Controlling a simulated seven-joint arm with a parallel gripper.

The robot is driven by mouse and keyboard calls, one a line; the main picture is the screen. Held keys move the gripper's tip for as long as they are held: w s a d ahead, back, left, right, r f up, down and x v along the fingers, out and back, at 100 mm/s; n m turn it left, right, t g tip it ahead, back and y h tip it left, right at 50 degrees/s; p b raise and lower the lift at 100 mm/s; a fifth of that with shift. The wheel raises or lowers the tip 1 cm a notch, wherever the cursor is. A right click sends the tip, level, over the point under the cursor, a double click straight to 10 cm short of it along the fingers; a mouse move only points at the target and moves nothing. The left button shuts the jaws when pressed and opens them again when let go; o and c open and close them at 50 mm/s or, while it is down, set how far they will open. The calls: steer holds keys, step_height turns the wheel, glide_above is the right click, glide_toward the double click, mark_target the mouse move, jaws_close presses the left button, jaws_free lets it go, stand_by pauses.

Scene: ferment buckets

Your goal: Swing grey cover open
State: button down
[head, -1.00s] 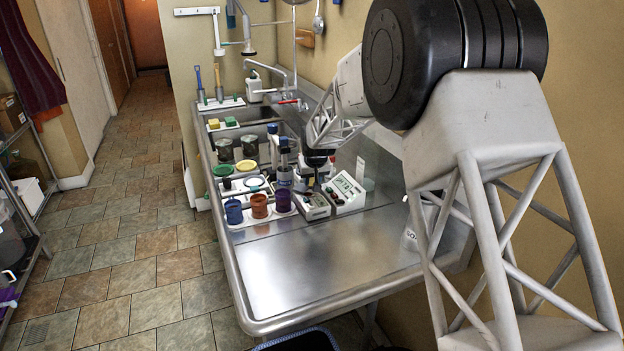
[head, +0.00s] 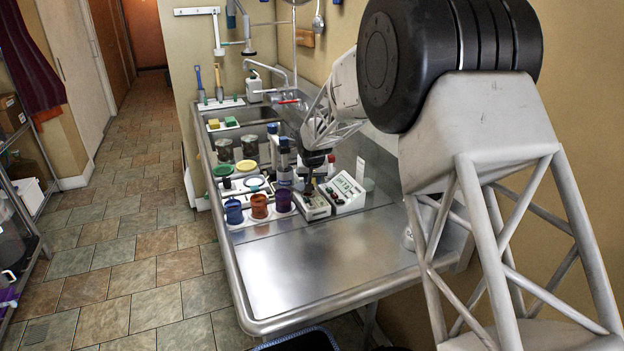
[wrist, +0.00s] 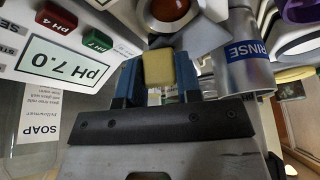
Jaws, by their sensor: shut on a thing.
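My gripper (wrist: 158,82) has its two blue fingers closed on a small yellow block (wrist: 158,67) in the wrist view. Just beyond the block is a grey housing (wrist: 204,28) around a round orange-brown dome. This grey part may be the cover; its hinge and how far it stands open cannot be told. In the head view my dark gripper (head: 313,160) points down over a small white instrument (head: 315,208) on the steel counter. The grip itself is too small to see there.
Blue, orange and purple cups (head: 283,200) stand left of the instrument. The counter's front (head: 310,270) is clear.

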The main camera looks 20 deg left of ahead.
steer(key=shift+m+h, duration=0.9)
steer(key=shift+m, duration=1.5)
steer(key=c, duration=0.8)
jaws_free()
steer(key=v, duration=0.7)
steer(key=shift+s+r, duration=0.25)
steer(key=shift+r, duration=0.1)
